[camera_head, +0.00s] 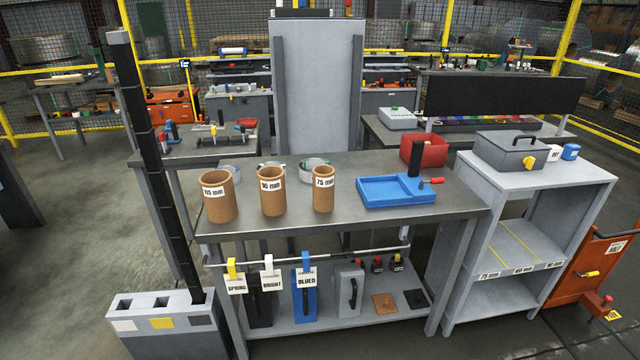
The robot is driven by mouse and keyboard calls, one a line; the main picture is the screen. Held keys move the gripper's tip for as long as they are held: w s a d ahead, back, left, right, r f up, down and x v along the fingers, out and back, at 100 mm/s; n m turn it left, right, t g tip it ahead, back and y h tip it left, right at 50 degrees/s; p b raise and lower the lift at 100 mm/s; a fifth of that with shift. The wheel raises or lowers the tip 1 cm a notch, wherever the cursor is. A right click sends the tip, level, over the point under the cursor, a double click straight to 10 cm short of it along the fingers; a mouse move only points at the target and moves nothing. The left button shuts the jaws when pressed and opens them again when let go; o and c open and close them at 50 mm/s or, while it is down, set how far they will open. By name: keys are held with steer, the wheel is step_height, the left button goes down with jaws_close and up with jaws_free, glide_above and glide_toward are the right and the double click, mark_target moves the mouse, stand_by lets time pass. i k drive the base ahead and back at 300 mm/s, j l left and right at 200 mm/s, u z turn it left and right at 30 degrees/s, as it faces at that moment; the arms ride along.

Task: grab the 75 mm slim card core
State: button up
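The 75 mm card core (323,201) is a slim brown cardboard tube with a white label. It stands upright and open-topped on the dark grey bench (400,222), the rightmost of three cores. To its left stands a wider brown core (272,204) with a white label reading 90 mm. The three stand apart from each other. My gripper is not in view.
A blue tray (365,203) lies right of the cores, with a red bin (438,154) behind. A tall black post (150,160) rises at the bench's left. The bench's front strip is clear.

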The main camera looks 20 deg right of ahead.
mark_target(323, 176)
steer(key=i+j+z, duration=0.15)
steer(key=i+j, duration=0.3)
steer(key=i+j+z, duration=0.15)
steer(key=i+j, duration=0.25)
steer(key=i+j+z, duration=0.1)
steer(key=i+j, duration=0.3)
steer(key=j, duration=0.2)
steer(key=i+j+z, duration=0.15)
steer(key=i+j, duration=0.25)
steer(key=j, duration=0.15)
